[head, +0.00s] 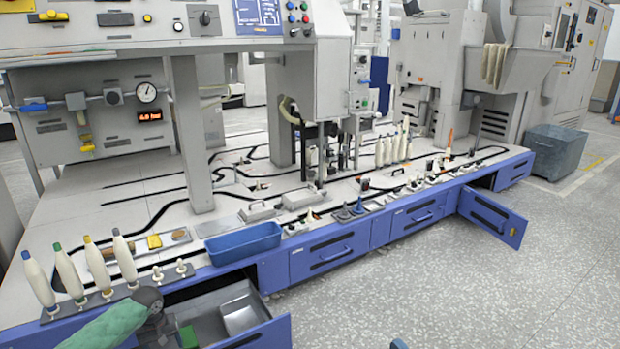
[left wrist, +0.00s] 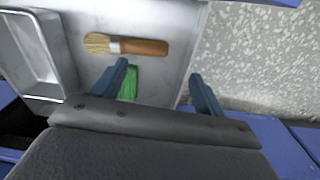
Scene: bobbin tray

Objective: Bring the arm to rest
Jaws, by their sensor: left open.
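My left arm, in a green sleeve, comes in at the lower left of the head view. Its left gripper (left wrist: 159,70) is over the open drawer (head: 262,332) and its two blue fingers are apart with nothing held between them. In the left wrist view, a brush (left wrist: 140,46) with a wooden handle lies in the drawer beyond the fingertips. A green item (left wrist: 128,84) lies partly hidden behind the left finger; it also shows in the head view (head: 188,337).
Several white bobbins (head: 122,258) stand on a rack at the counter's left. A blue tray (head: 243,243) sits at the counter's front edge. A drawer (head: 492,217) at the right also stands open. The grey floor (head: 420,300) in front is clear.

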